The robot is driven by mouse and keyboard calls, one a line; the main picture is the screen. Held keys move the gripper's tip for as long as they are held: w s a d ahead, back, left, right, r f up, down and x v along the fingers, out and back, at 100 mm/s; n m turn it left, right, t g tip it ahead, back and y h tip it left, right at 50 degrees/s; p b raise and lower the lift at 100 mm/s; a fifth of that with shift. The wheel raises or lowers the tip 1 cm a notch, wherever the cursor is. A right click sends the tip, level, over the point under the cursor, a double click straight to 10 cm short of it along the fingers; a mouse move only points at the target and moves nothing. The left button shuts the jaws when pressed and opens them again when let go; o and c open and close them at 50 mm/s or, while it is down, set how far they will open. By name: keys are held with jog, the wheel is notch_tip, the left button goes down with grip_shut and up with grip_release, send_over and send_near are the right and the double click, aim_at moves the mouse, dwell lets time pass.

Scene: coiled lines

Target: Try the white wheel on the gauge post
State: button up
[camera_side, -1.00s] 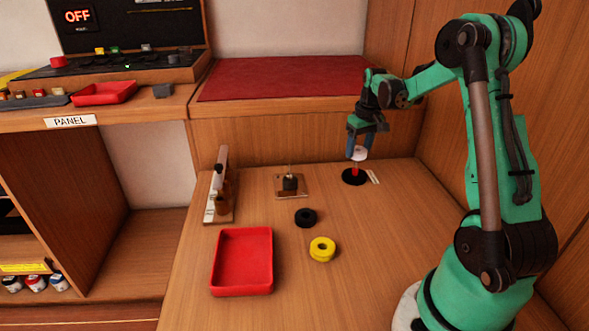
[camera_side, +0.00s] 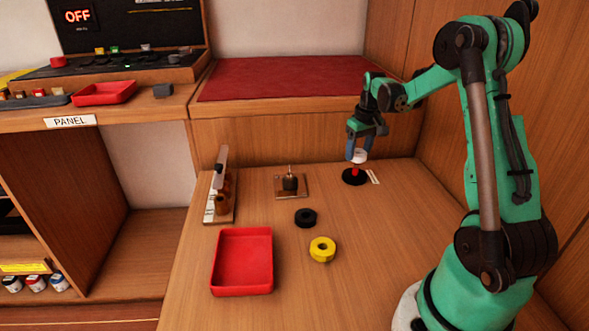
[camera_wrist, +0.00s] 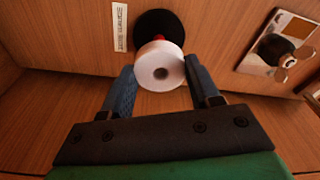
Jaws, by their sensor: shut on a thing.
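The white wheel (camera_side: 358,156) is held between the fingers of my gripper (camera_side: 357,152). In the wrist view the wheel (camera_wrist: 172,78) shows its centre hole, with one blue finger of my gripper (camera_wrist: 161,88) on each side. The gauge post (camera_side: 355,171) is red and stands on a round black base (camera_side: 353,179). The wheel is at the top of the post, roughly in line with it. I cannot tell whether the post's tip is inside the hole. In the wrist view the wheel hides most of the post, and the black base (camera_wrist: 152,20) shows behind.
A black ring (camera_side: 305,218), a yellow wheel (camera_side: 322,249) and a red tray (camera_side: 242,262) are on the table. A small plate with a spindle (camera_side: 291,185) and an upright wooden stand (camera_side: 220,195) are further left. A printed label (camera_wrist: 119,27) lies beside the base.

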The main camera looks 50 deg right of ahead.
jog(key=shift+f, duration=0.1)
jog(key=shift+f, duration=1.2)
jog(key=o, duration=1.3)
jog(key=shift+o, duration=0.2)
jog(key=shift+r, duration=3)
jog(key=shift+r, duration=0.1)
